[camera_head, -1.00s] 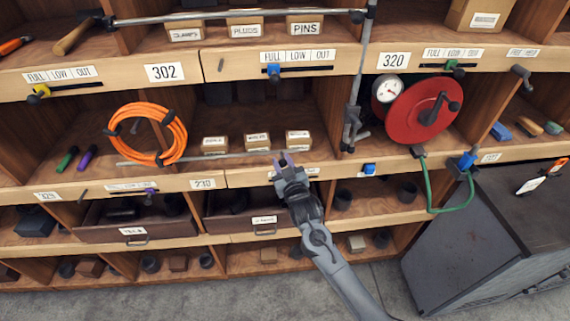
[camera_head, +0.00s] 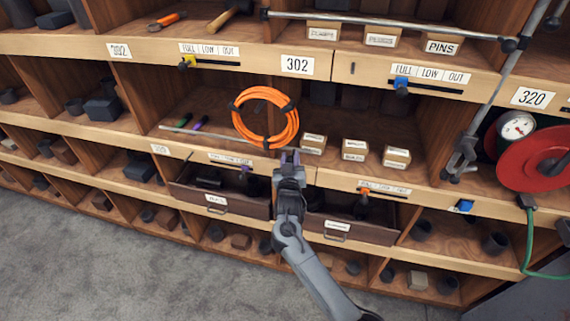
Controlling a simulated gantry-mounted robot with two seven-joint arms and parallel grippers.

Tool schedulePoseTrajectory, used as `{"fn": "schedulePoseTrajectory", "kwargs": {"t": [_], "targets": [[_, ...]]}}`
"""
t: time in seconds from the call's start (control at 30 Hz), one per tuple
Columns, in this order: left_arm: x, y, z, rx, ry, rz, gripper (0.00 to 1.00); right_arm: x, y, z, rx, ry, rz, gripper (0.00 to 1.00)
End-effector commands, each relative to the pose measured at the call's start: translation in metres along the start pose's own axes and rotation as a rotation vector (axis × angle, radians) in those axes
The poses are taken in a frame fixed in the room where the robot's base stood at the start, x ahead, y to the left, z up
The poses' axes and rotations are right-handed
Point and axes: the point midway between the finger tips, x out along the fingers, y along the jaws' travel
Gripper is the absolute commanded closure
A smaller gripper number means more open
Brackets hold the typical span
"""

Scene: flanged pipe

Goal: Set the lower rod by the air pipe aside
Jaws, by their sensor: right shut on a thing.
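The lower rod (camera_head: 205,135), thin and grey, runs along the front of the middle shelf, below and left of the orange coil. My right gripper (camera_head: 289,157) is shut on it near its right end, just in front of the shelf edge. The upper rod (camera_head: 390,29) crosses the top bay. A grey upright pipe (camera_head: 490,100) with clamps stands at the right, beside a gauge (camera_head: 516,125) and a red reel (camera_head: 535,165). I cannot tell which line is the air pipe. My left gripper is out of view.
The orange coil (camera_head: 240,115) and small labelled boxes (camera_head: 355,150) stand on the middle shelf near my gripper. Green (camera_head: 184,120) and purple (camera_head: 201,123) handles lie behind the rod. Open drawers (camera_head: 235,206) jut out below. The floor (camera_head: 100,260) at left is clear.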

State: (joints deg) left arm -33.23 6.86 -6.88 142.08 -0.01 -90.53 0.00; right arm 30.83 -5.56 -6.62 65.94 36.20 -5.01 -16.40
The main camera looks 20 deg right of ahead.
Motion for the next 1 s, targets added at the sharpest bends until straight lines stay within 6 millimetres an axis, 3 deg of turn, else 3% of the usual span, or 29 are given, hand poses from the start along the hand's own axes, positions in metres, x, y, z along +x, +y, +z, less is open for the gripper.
{"fn": "schedulePoseTrajectory", "kwargs": {"t": [0.47,0.5,0.63,1.0], "targets": [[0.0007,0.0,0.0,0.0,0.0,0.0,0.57,0.0027,0.0029,0.0004,0.0,-0.002,0.013,1.0],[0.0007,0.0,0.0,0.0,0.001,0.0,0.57,0.0027,0.003,0.0004,0.0,-0.002,0.013,0.64],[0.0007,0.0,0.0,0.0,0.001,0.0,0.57,0.0027,0.0031,0.0005,0.0,-0.002,0.013,0.45],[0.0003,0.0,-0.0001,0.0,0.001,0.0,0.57,-0.0005,0.0027,0.0004,0.0,-0.002,0.012,0.45]]}}
